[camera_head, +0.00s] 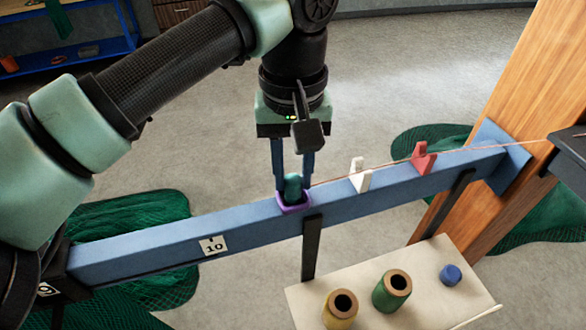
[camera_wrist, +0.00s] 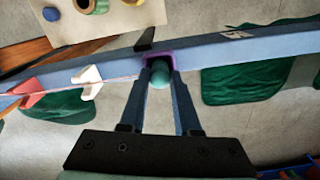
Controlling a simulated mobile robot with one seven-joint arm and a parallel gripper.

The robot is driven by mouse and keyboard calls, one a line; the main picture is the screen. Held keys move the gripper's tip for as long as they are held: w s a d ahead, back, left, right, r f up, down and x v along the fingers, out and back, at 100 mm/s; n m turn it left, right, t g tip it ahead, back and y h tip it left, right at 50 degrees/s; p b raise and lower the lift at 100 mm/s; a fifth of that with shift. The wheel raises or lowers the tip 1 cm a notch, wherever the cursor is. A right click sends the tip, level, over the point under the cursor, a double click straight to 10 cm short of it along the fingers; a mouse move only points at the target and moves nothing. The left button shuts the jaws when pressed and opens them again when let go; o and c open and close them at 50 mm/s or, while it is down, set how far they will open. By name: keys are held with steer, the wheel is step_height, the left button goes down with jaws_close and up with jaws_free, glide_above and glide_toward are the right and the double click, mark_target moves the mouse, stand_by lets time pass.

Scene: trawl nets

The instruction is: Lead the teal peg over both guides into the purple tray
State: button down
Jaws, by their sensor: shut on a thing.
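The teal peg (camera_head: 292,184) is upright between the fingers of my gripper (camera_head: 293,190), which is shut on it. Its lower end is at the purple tray (camera_head: 293,209), within the rim as seen; whether it touches the bottom is hidden. The wrist view shows the peg (camera_wrist: 160,76) end-on against the tray (camera_wrist: 147,59). A thin pinkish line runs right from near the peg to the white guide (camera_head: 359,178) and the red guide (camera_head: 422,160), appearing to pass through the notches of both. The guides also show in the wrist view, white (camera_wrist: 88,82) and red (camera_wrist: 27,92).
A wooden post (camera_head: 500,120) and a dark box (camera_head: 572,150) stand right. A pale shelf (camera_head: 400,322) with spools is in front. Green nets (camera_head: 150,215) lie below.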

steer(key=shift+f, duration=0.25)
stand_by(0.3)
steer(key=c, duration=0.5)
jaws_free()
steer(key=shift+c, duration=0.2)
steer(key=shift+r, duration=0.1)
step_height(320, 180, up, 13)
steer(key=b, duration=0.2)
